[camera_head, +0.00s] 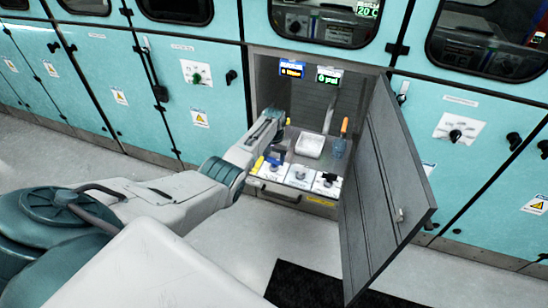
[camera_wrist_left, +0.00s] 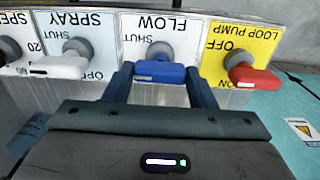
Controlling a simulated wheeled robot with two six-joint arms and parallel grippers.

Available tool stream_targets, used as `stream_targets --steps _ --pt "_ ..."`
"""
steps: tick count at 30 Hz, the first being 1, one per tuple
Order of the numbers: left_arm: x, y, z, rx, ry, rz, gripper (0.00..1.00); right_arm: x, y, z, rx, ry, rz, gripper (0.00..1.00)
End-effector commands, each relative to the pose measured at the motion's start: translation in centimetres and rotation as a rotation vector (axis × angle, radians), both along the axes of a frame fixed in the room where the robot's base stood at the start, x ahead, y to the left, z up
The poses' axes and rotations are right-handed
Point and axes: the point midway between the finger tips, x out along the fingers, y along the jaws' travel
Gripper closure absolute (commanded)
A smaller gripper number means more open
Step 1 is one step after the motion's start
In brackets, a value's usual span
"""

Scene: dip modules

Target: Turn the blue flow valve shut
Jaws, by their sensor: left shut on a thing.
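The blue flow valve handle (camera_wrist_left: 158,73) lies crosswise in front of its grey knob, on a white panel marked FLOW (camera_wrist_left: 178,27) that appears upside down in the left wrist view. A SHUT mark shows to the left of the knob. My left gripper (camera_wrist_left: 161,80) is shut on the blue handle, with one dark finger on each side of it. In the head view my left gripper (camera_head: 272,146) reaches into the open cabinet, and a bit of the blue handle (camera_head: 275,160) shows under it. My right gripper is not in view.
A red loop pump handle (camera_wrist_left: 255,77) on a yellow panel is close on one side; a white spray handle (camera_wrist_left: 60,67) is on the other. The open grey door (camera_head: 385,190) stands right of the arm. A white tray (camera_head: 310,146) and an orange-handled tool (camera_head: 344,127) are inside.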

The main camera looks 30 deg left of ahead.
Motion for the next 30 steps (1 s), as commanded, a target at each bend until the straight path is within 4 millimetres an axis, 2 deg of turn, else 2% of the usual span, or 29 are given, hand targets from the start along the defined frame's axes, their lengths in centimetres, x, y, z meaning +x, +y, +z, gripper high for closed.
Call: stream_targets --steps 7,8,10,11,22,26,30 --pt "0.0 0.0 0.0 0.0 0.001 -0.002 0.72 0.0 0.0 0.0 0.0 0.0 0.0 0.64" --pt "0.0 0.0 0.0 0.0 0.001 -0.002 0.43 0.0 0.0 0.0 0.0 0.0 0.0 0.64" --pt "0.0 0.0 0.0 0.0 0.001 -0.002 0.3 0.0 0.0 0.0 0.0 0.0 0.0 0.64" --pt "0.0 0.0 0.0 0.0 0.001 -0.002 0.27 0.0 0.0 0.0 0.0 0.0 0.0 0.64" --pt "0.0 0.0 0.6 0.0 -0.001 0.0 0.27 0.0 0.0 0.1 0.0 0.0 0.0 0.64" --pt "0.1 0.0 2.1 0.001 -0.004 -0.001 0.27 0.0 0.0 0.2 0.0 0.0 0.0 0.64" --pt "0.1 0.0 4.6 0.001 -0.004 -0.002 0.27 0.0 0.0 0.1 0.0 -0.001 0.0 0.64"
